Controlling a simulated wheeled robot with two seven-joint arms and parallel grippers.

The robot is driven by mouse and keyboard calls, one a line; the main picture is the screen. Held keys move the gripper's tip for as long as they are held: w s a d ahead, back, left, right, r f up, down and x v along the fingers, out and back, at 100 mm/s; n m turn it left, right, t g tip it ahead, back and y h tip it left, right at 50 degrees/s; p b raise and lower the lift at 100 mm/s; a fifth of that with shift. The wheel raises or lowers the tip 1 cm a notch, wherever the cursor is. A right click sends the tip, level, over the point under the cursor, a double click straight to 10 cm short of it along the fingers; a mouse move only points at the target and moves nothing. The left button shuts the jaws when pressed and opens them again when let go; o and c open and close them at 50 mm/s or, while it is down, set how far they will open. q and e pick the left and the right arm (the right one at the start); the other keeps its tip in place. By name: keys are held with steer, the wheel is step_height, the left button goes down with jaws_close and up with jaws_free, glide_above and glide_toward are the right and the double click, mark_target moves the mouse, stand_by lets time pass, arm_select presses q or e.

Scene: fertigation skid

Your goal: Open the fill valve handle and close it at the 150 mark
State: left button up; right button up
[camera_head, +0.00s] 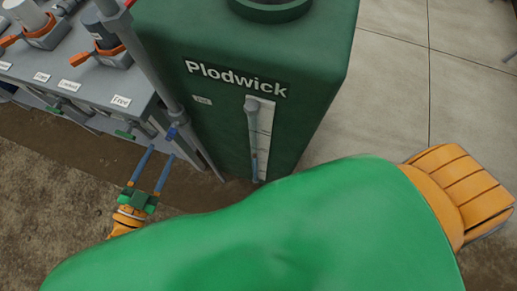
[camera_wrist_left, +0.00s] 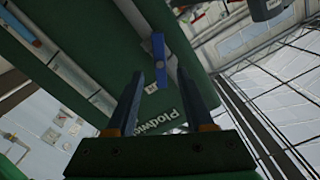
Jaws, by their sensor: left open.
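The blue fill valve handle (camera_head: 172,133) is on the pipework beside the green tank. It also shows in the left wrist view (camera_wrist_left: 159,50), upright between and beyond my fingers. My left gripper (camera_head: 161,153) is open, its two blue fingers pointing at the handle from just short of it. In the left wrist view the gripper (camera_wrist_left: 161,74) holds nothing between its fingers. The white level scale (camera_head: 265,135) with a grey tube runs down the tank front; its marks are too small to read. My right gripper is not in view.
The green Plodwick tank (camera_head: 225,125) stands right of the handle. A grey upright pipe (camera_head: 150,70) passes close by. A grey bench (camera_head: 85,80) with orange-handled fittings and labels is at the upper left. A green handle (camera_head: 124,135) sits left of the blue one.

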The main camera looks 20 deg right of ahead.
mark_target(170, 137)
arm_select(q)
steer(key=b+x, duration=0.1)
steer(key=x, duration=0.3)
steer(key=b+x, duration=0.1)
steer(key=x, duration=0.1)
steer(key=shift+d+r+b, duration=0.15)
steer(key=shift+r+b, duration=0.15)
steer(key=shift+r, duration=0.1)
steer(key=shift+w+d, duration=0.35)
steer(key=shift+f, duration=0.1)
jaws_close()
